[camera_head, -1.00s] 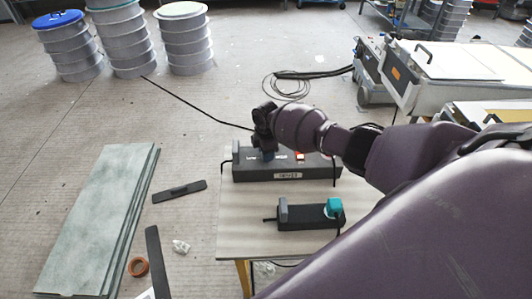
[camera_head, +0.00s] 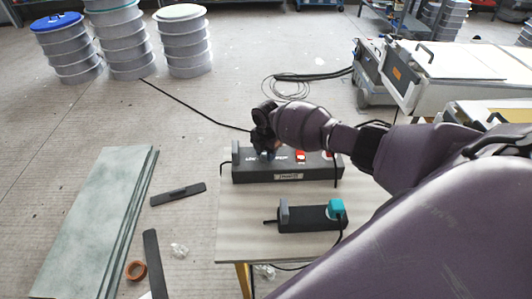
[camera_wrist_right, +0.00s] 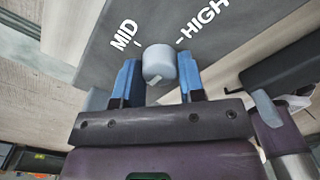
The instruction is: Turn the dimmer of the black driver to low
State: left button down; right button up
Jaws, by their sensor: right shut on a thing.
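The black driver (camera_head: 320,171) is a long dark box on the small table, with white lettering and a red switch (camera_head: 300,155) on top. My right gripper (camera_head: 267,154) reaches down onto the left part of its top. In the right wrist view its blue fingertips are shut on the dimmer knob (camera_wrist_right: 158,62), a grey cylinder between them. A small pale mark shows on the knob's near face. The words MID and HIGH are printed beyond the knob; other lettering is hidden. My left gripper is not in view.
A smaller dark box (camera_head: 305,219) with a teal plug (camera_head: 336,208) sits nearer on the table (camera_head: 232,240). Stacked drums (camera_head: 185,45) stand at the back left.

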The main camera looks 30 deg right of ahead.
dwell(0.3)
jog(key=o, duration=0.9)
jog(key=shift+r, duration=0.15)
jog(key=shift+r, duration=0.35)
notch_tip(320, 180, up, 8)
jog(key=shift+r+p, duration=0.1)
jog(key=shift+p, duration=0.6)
jog(key=shift+r, duration=0.85)
